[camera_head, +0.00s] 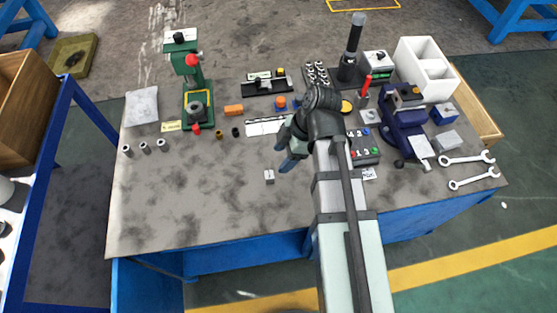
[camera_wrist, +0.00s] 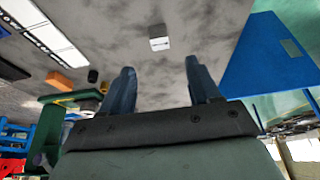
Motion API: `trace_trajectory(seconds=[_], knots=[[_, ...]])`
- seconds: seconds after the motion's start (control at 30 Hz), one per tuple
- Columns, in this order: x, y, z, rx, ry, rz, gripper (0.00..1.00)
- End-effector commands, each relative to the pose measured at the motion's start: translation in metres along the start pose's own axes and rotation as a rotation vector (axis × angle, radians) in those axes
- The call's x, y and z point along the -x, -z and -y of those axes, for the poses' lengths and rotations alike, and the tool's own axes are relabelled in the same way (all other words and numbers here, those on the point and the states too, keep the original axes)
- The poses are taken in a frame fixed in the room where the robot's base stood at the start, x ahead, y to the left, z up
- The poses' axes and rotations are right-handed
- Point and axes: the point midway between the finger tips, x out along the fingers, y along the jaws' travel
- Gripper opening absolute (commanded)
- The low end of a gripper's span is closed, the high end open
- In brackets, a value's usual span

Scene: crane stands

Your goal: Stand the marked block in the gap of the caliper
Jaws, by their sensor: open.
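A small pale block (camera_head: 269,176) stands alone on the bare front middle of the bench; a dark mark shows faintly on it. In the wrist view this block (camera_wrist: 159,43) is ahead of the fingertips, between their lines. My gripper (camera_head: 284,151) is open and empty, above the bench and behind the block in the head view; its two blue fingers (camera_wrist: 160,68) are apart and not touching the block. A black-based device with a slide (camera_head: 266,86) at the back middle looks like the caliper; its gap is too small to make out.
A white ruled strip (camera_head: 266,126) and an orange block (camera_head: 233,110) lie behind the block. A green press (camera_head: 196,93) stands left; a blue vise (camera_head: 405,130) and wrenches (camera_head: 470,170) are right.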

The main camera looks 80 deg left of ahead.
Motion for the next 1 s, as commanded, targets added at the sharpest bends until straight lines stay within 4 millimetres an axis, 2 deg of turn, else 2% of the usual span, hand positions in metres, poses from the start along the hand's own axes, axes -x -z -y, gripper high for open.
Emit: trace_trajectory(seconds=[0.13,0.23,0.77,0.87,1.0], knots=[[0.011,0.000,0.000,-0.001,-0.001,0.000,0.61],[0.014,0.000,0.000,0.000,0.000,0.000,0.57],[0.015,0.001,0.000,0.002,0.001,0.000,0.57],[0.012,0.009,0.000,0.016,0.006,0.000,0.57],[0.009,0.034,-0.001,0.058,0.011,0.001,0.57]])
